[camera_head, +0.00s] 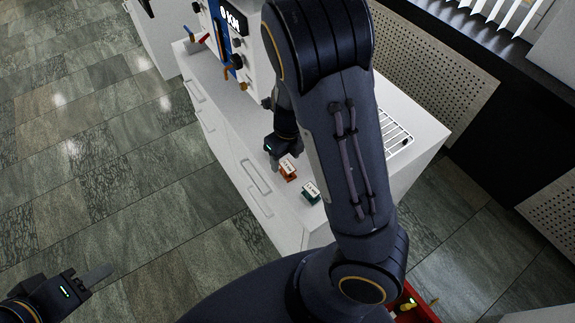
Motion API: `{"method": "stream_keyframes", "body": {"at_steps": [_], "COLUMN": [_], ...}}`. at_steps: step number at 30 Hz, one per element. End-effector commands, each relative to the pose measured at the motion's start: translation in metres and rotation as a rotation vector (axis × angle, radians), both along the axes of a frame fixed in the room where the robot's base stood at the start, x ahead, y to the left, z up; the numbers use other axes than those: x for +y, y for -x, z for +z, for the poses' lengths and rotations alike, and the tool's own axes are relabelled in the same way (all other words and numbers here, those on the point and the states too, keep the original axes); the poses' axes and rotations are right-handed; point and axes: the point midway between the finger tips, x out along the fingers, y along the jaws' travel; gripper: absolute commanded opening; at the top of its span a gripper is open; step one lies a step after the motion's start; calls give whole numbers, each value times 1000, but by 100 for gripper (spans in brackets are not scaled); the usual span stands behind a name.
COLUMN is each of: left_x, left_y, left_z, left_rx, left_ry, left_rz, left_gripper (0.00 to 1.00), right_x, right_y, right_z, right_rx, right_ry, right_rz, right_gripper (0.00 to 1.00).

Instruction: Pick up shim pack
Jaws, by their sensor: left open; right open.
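A small orange pack with a white label (288,170) sits on the white cabinet top, near its front edge. A similar teal pack with a white label (311,192) lies just to its right and nearer to me. The label print is too small to read, so I cannot tell which one is the shim pack. My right gripper (276,164) is right beside the orange pack at its left, open; its fingers are partly hidden and I cannot tell whether they touch it. My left gripper (99,275) is open and empty over the floor at the lower left.
A white and blue press machine (238,45) stands at the back of the white cabinet (232,140). A white wire rack (397,132) lies at the right, partly behind my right arm. A red bin (418,305) with small yellow items is at the lower right. The tiled floor at left is clear.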

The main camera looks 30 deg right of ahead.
Motion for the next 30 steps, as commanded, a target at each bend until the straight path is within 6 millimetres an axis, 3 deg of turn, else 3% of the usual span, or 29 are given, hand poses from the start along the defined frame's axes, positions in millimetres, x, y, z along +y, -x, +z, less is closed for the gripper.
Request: {"method": "stream_keyframes", "body": {"at_steps": [6, 21, 30], "left_x": [0, 0, 0], "left_y": [0, 0, 0], "left_z": [1, -7, -7], "left_rx": [0, 0, 0], "left_ry": [0, 0, 0], "left_rz": [0, 0, 0], "left_gripper": [44, 44, 44], "right_x": [-9, -12, -11], "right_y": [-7, -10, -10], "right_z": [-12, -77, -82], "right_rx": [8, 9, 7], "right_ry": [68, 66, 65], "right_rz": [-133, -133, -131], "right_gripper": [56, 56, 56]}}
